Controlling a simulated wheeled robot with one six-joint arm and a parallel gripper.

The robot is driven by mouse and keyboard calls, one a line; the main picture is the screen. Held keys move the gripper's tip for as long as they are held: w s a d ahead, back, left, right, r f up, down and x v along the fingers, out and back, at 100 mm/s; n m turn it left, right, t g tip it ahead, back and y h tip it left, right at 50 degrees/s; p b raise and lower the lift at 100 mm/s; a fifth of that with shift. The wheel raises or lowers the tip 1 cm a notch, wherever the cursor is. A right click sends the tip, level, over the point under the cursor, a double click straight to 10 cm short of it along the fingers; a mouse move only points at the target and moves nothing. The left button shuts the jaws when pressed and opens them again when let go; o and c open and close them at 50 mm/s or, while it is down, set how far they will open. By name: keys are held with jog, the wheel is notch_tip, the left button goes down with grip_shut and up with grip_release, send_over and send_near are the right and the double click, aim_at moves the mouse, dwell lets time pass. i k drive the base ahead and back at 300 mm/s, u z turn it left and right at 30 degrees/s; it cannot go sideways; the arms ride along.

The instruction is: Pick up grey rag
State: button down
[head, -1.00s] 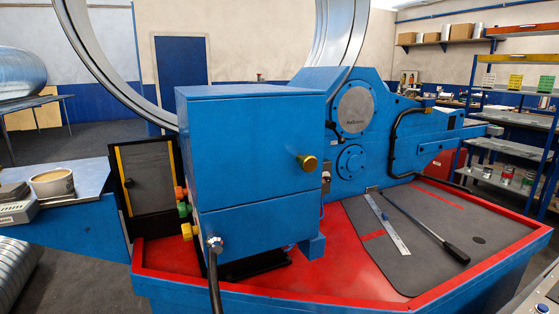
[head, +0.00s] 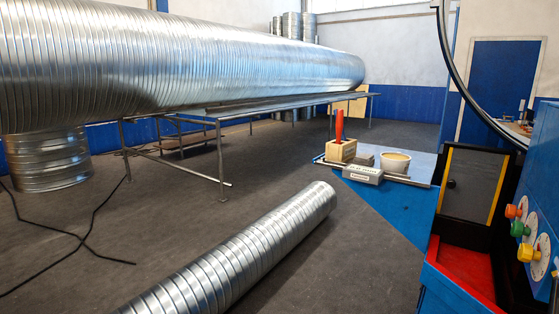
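No clear grey rag can be made out. A small dark grey item (head: 364,159) lies on the blue bench (head: 400,210), between a wooden box and a beige tub; it is partly hidden by a light grey labelled box, and I cannot tell whether it is cloth. My gripper is not in view.
The wooden box (head: 341,151) with a red handle, the labelled box (head: 362,174) and the tub (head: 395,162) share the bench. A duct piece (head: 250,256) lies on the floor. A large duct (head: 190,60) rests on a rack. Black cable (head: 85,240) crosses the floor at left.

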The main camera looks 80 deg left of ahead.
aim_at(365, 160)
jog(key=u, duration=2.2)
